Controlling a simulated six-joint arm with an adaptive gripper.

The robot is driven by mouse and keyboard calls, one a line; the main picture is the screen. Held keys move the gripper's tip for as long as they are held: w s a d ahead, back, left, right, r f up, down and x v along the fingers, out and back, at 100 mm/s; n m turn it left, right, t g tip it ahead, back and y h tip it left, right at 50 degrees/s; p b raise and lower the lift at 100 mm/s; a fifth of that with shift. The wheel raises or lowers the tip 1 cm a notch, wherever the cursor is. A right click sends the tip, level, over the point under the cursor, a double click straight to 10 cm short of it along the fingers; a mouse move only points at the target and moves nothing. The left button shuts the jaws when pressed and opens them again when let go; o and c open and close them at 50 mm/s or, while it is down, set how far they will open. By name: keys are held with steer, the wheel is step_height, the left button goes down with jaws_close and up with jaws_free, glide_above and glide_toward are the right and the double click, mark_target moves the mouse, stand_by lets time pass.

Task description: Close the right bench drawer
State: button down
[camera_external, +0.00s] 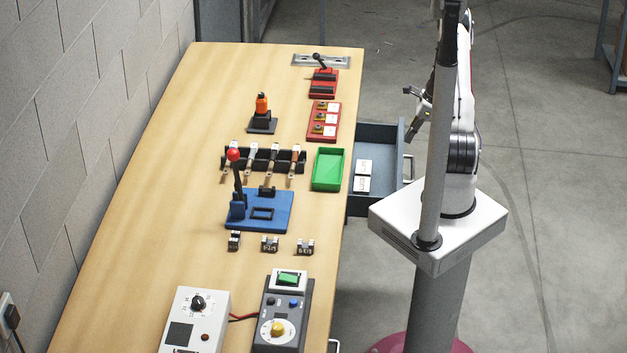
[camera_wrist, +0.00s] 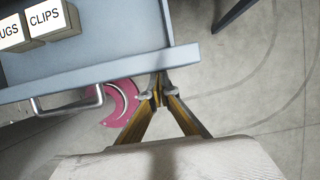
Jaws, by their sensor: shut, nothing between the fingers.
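The open bench drawer (camera_external: 385,139) is a blue-grey box pulled out from the right side of the bench in the external view. White boxes (camera_external: 363,176) lie inside it. Its metal handle (camera_external: 408,168) is on the outer front. In the wrist view the drawer front (camera_wrist: 95,73) crosses the upper left, with the handle (camera_wrist: 66,105) below it. My gripper (camera_external: 411,130) is at the drawer's far outer corner. In the wrist view its fingertips (camera_wrist: 156,94) are together and empty, close to the drawer front's end; I cannot tell whether they touch it.
The wooden bench top (camera_external: 160,200) carries a green tray (camera_external: 328,169), a blue lever unit (camera_external: 262,210), red panels (camera_external: 323,122) and control boxes (camera_external: 195,320). Another handle (camera_external: 334,345) shows low at the bench's near end. The floor (camera_external: 560,200) right of my arm is clear.

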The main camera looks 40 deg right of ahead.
glide_above(366, 148)
steer(key=w+a, duration=0.3)
steer(key=shift+w, duration=0.15)
steer(key=shift+a+r, duration=0.1)
stand_by(0.3)
steer(key=shift+s+d, duration=0.4)
steer(key=shift+d, duration=0.15)
steer(key=shift+s+d, duration=1.2)
steer(key=v, duration=0.9)
steer(key=shift+r, duration=0.4)
steer(key=shift+s, duration=0.15)
